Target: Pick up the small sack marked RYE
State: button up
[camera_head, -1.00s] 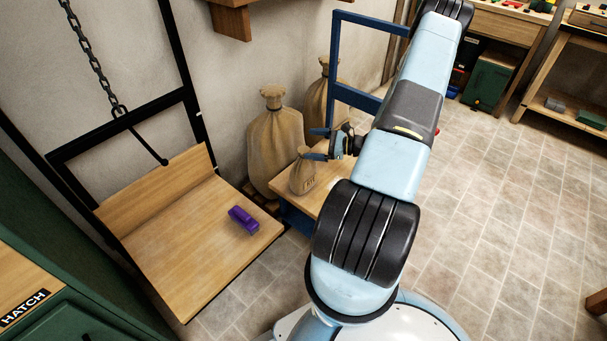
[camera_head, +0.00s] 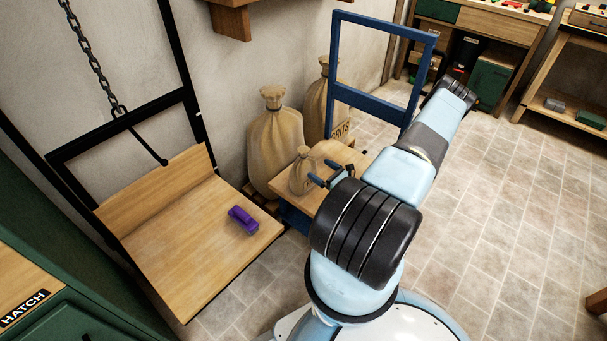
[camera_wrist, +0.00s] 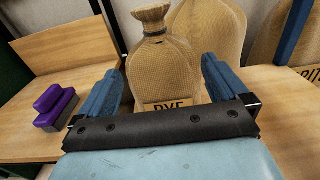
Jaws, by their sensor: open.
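The small sack marked RYE (camera_wrist: 163,72) stands upright between the two blue fingers of my gripper (camera_wrist: 160,85) in the wrist view, its tied neck above them. Gaps show on both sides of it, and the lower part of its label is hidden by my gripper's body. In the head view the small sack (camera_head: 303,172) stands on the wooden top of a blue-framed cart (camera_head: 349,155). My gripper (camera_head: 324,171) is open there, its fingers close to the sack's right side.
Two larger sacks stand behind the cart, one plain (camera_head: 274,145) and one marked GRITS (camera_head: 318,105). A hanging wooden platform (camera_head: 190,255) to the left bears a purple object (camera_head: 243,219). The floor to the right is clear.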

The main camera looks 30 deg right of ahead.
aim_at(308, 162)
jog(key=x, duration=1)
jog(key=shift+a, duration=0.15)
jog(key=shift+s, duration=0.1)
jog(key=c, duration=1.7)
